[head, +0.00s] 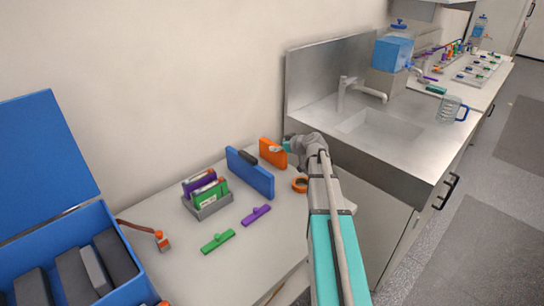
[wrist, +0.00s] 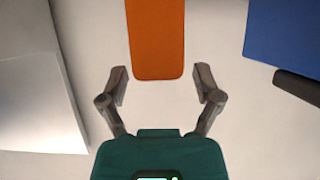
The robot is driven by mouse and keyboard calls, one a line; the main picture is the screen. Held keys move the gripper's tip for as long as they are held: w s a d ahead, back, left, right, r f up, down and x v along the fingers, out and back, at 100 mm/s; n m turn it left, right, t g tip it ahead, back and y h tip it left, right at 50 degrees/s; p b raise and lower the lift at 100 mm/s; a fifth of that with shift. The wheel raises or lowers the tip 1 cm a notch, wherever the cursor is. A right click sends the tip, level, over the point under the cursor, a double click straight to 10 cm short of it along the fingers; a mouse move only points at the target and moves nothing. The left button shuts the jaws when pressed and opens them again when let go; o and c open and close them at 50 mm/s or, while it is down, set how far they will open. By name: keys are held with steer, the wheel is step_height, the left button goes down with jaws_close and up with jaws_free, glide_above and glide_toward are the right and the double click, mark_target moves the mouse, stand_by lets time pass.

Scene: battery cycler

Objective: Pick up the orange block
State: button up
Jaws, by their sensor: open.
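The orange block (head: 267,158) stands upright on the table near the back wall, just right of a larger blue panel-shaped object. In the wrist view the orange block (wrist: 157,38) enters from the top edge, with its near end between and slightly beyond my fingertips. My gripper (wrist: 161,77) is open, one finger on each side of the block's line, with a visible gap on both sides. In the head view my gripper (head: 277,149) is at the block's upper right, partly covering it. I cannot tell the height gap between fingers and block.
The blue panel (head: 250,177) stands close left of the block; its blue face (wrist: 290,35) and a dark bar (wrist: 298,86) show in the wrist view. An orange tape ring (head: 299,185) lies in front. The steel sink unit (head: 380,165) is at right. A grey rack (head: 212,206) stands left.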

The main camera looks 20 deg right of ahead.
mark_target(275, 145)
steer(key=shift+b+x, duration=0.55)
steer(key=shift+x, duration=1.2)
steer(key=shift+s, duration=0.1)
steer(key=c, duration=0.9)
